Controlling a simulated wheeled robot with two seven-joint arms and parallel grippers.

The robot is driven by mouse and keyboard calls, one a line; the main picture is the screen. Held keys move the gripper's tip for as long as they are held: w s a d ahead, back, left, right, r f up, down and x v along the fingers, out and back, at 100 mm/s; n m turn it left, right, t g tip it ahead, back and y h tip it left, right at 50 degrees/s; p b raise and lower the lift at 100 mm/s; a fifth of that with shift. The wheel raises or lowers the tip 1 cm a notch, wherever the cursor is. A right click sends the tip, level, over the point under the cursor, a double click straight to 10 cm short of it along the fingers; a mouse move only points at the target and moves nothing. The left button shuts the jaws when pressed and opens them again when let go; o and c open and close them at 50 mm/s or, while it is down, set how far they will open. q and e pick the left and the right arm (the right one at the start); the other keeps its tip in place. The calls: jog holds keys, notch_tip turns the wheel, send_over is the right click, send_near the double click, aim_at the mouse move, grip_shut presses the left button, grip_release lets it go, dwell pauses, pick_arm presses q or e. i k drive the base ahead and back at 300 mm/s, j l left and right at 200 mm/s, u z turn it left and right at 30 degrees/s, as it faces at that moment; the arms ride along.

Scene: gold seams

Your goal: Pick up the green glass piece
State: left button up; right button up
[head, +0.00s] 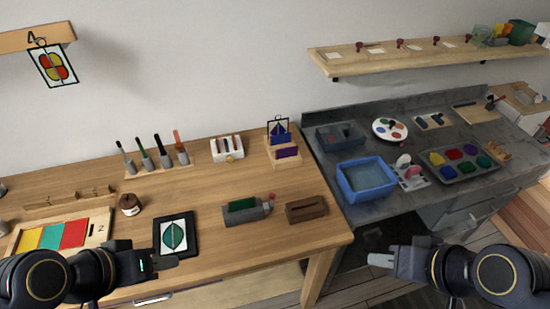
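Several green pieces are in the head view, and I cannot tell which is the task's glass. A green sheet (51,236) lies between a yellow and a red one in a wooden tray (98,229) at the left. A dark green block (241,206) sits in a grey holder (258,212). A green leaf shape (174,236) lies on a white panel in a black frame (190,221). My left gripper (174,261) is just below this frame in the picture. My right gripper (372,260) is off the bench's right front. Nothing shows in either; their finger gaps are unclear.
A brown jar (130,204) stands between tray and frame. A slotted wooden block (306,209) is right of the grey holder. The grey bench holds a blue water tub (366,180) and a tray of coloured pieces (487,172). Wood between the frame and back row is clear.

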aim_at(242, 205)
jog(key=i+l+u, duration=0.15)
jog(key=l, duration=0.35)
jog(key=i+l+u, duration=0.15)
jog(key=l, duration=0.4)
jog(key=l+u, duration=0.15)
jog(key=l, duration=0.4)
jog(key=u, duration=1.55)
jog(key=i+l, duration=0.05)
